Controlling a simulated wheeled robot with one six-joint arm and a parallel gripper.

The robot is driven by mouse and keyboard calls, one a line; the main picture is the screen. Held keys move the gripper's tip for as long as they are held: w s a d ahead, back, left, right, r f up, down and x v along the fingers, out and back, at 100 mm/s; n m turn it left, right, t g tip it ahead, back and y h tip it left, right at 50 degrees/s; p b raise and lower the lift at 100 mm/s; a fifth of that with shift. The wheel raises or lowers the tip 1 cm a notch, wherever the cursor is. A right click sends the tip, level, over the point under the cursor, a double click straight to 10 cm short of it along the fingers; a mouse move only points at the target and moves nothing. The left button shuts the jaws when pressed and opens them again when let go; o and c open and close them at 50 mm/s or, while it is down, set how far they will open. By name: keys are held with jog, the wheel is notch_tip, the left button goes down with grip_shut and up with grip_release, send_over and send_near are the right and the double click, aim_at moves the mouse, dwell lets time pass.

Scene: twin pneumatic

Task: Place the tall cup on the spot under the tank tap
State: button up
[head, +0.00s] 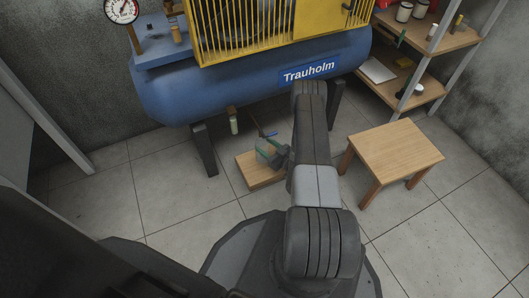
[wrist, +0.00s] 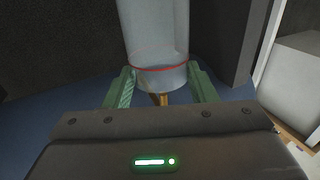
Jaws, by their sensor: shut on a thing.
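The tall cup (wrist: 155,45) is clear with a red line around it, and in the wrist view it stands between the green fingers of my gripper (wrist: 162,88). My gripper is shut on it; its far end runs out of the frame. In the head view my gripper (head: 270,153) is low under the blue tank (head: 220,92), over or beside a wooden board (head: 262,179) on the floor. The cup is too small there to make out clearly. The marked spot cannot be made out.
Dark tank legs (head: 205,150) stand on both sides. A wooden stool (head: 393,150) stands to the right, with shelves (head: 425,85) behind it. The floor at left is clear.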

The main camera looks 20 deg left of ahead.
jog(key=shift+w+a, duration=0.15)
jog(key=shift+a, duration=0.4)
jog(key=shift+f+b, duration=1.15)
jog(key=shift+f, duration=0.55)
jog(key=shift+f, duration=0.1)
jog(key=o, duration=1.4)
jog(key=shift+o, duration=0.2)
jog(key=p+v, duration=0.3)
jog(key=v, duration=0.9)
